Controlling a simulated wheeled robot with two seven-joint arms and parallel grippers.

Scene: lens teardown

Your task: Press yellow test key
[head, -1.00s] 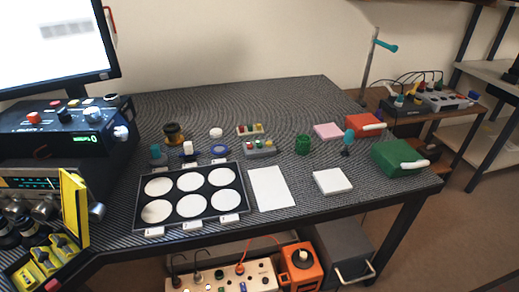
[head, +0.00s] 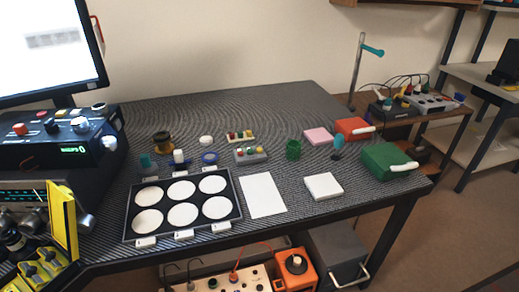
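A small grey key box (head: 250,156) sits on the dark patterned table mat, just right of the tray's back edge. Small coloured keys show on its top; they are too small to read for certain, and I cannot tell a yellow test key apart with confidence. Behind it is a pale block (head: 240,138) with several coloured pegs, one of them yellowish. Neither of my grippers is in view, and nothing touches the key box.
A black tray (head: 128,215) with several white discs lies in front. A white sheet (head: 263,195), white block (head: 324,186), green case (head: 387,161) and red case (head: 352,129) lie right. Instruments (head: 60,143) and an open yellow case (head: 63,222) stand left.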

